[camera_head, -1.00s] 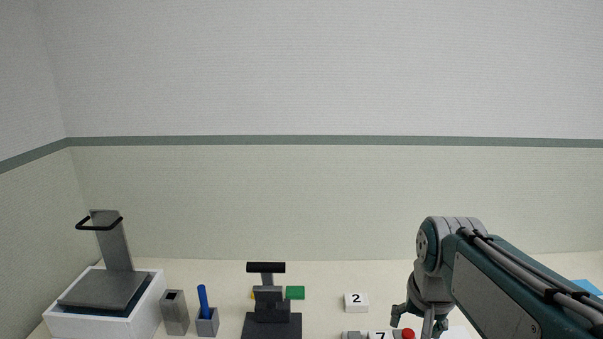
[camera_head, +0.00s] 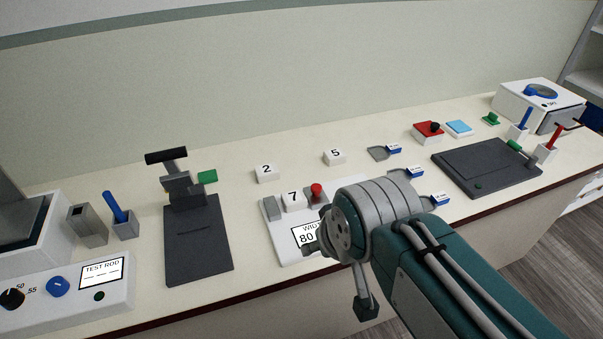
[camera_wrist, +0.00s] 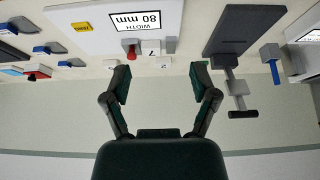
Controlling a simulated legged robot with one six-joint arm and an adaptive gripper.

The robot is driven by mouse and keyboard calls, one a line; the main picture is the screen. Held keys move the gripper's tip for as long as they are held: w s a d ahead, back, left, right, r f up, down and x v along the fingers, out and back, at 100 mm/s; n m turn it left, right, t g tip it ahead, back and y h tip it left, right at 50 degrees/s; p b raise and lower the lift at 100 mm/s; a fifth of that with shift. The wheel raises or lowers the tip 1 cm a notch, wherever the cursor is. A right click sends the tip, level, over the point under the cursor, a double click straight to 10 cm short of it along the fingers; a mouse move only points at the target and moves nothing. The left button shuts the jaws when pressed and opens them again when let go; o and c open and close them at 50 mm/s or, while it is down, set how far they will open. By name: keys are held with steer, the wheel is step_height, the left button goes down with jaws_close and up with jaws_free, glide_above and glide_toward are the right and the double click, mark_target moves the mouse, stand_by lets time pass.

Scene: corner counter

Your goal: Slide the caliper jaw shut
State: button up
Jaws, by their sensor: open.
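The caliper is a white board (camera_head: 347,193) with a grey fixed jaw (camera_head: 271,209) on its left and a sliding jaw with a red knob (camera_head: 316,189) on the right. A white block marked 7 (camera_head: 293,203) sits between them; I cannot tell whether the sliding jaw touches it. The display (camera_head: 306,236) reads width 80, partly covered by my arm. In the wrist view, upside down, the red knob (camera_wrist: 131,44) and block 7 (camera_wrist: 151,48) show beyond my fingertips.
Blocks marked 2 (camera_head: 267,172) and 5 (camera_head: 335,157) stand behind the caliper. A dark plate (camera_head: 485,168) lies farther right. Bare counter lies between stand and caliper.

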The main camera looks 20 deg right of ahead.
stand_by(0.5)
steer(key=n+g, duration=0.3)
steer(key=g, duration=0.3)
glide_above(315, 186)
step_height(315, 186, down, 4)
step_height(315, 186, down, 11)
steer(key=shift+r, duration=0.1)
steer(key=c, duration=0.9)
